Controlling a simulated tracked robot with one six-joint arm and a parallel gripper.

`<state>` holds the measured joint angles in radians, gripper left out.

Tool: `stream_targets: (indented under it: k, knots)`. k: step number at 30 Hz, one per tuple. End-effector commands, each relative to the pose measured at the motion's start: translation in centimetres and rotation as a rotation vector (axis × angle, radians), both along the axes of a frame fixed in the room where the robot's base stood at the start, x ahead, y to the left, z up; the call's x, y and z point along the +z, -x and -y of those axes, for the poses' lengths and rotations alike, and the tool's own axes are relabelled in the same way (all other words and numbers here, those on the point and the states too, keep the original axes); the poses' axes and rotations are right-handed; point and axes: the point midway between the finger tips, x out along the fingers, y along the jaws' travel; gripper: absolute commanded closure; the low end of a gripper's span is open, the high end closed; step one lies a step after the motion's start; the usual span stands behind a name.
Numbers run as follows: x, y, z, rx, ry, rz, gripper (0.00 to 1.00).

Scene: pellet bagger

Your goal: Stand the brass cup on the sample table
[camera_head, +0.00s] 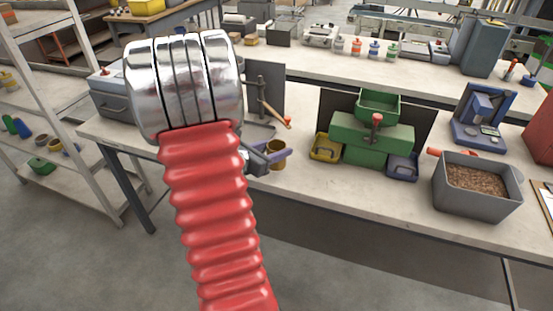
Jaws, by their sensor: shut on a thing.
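The small brass cup (276,148) is just right of my arm, looking upright with its open top showing. My gripper (278,158) is shut on it, with a purple finger across the cup's side. The rest of the gripper is mostly hidden behind my red and chrome arm. The cup appears in front of the near bench (330,195); I cannot tell whether its base touches the top. No surface is clearly marked as the sample table.
A green machine (372,137) with a yellow tray (326,147) and a blue tray (402,167) stands right of the cup. A grey bin of pellets (476,196) is further right. An upright rod with a wooden-handled tool (276,115) stands behind the cup. Shelving is left.

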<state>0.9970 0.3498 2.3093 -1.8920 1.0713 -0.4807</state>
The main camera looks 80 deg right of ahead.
Motion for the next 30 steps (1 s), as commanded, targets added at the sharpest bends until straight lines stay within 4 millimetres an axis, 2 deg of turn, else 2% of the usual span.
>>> stream_targets:
  k: [11,21,30]
  knots:
    - [-0.3,0.0,0.0,-0.001,0.000,0.001,0.79]
    - [-3.7,0.1,0.0,-0.001,-0.002,-0.002,0.79]
    - [-4.2,0.1,0.0,-0.001,0.002,0.001,0.79]
